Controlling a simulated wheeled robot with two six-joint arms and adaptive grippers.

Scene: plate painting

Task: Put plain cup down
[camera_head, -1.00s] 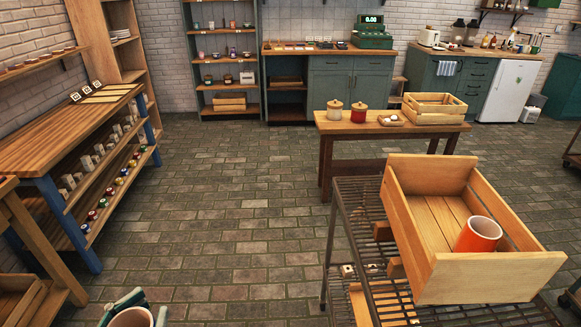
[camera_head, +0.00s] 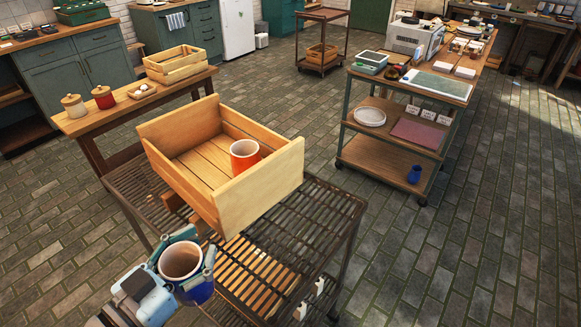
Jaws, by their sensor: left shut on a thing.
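My left gripper (camera_head: 196,250) comes in from the lower left, with its two fingers shut around a cup (camera_head: 181,261). The cup is upright, with a brownish inside, a pale rim and a dark blue patch low on its outside. It is near the left edge of the dark slatted rack (camera_head: 325,205), in front of the wooden crate (camera_head: 255,190); its height over the rack is hard to tell. An orange-red cup (camera_head: 240,162) stands inside the crate at its right end. My right gripper is out of view.
The rack's slats are bare right of and in front of the crate. A wooden table (camera_head: 75,125) with two lidded jars (camera_head: 104,98) and a smaller crate (camera_head: 176,70) stands behind. A shelved cart (camera_head: 385,155) stands at the right, across open floor.

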